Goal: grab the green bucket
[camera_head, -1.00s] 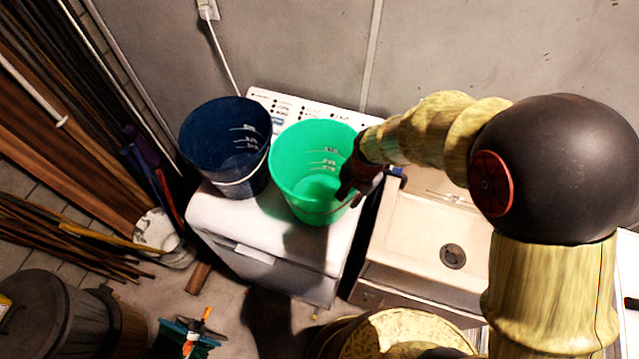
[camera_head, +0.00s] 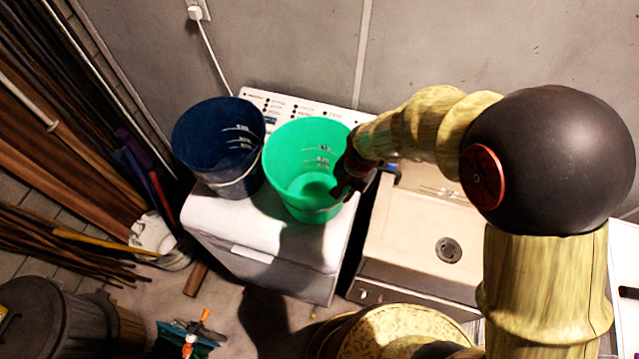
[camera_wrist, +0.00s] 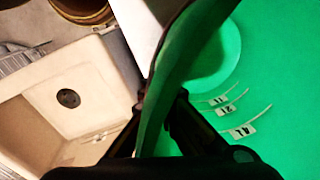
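The green bucket (camera_head: 295,155) stands upright on top of the white washing machine, to the right of a dark blue bucket. My gripper (camera_head: 348,180) is at the right side of its rim in the head view. In the wrist view, the green bucket wall (camera_wrist: 180,60) runs between the two fingers of my gripper (camera_wrist: 167,95). The fingers converge on the wall, one inside and one outside, and look shut on it. The bucket's inside and its measuring marks show on the right of the wrist view. My arm hides part of the outer right side.
The blue bucket (camera_head: 215,140) stands close by on the left of the washing machine (camera_head: 215,225). A sink (camera_head: 410,235) is to the right. A grey wall (camera_head: 290,45) is behind. Wood and poles (camera_head: 60,150) lean at the left, and bins (camera_head: 50,320) stand lower left.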

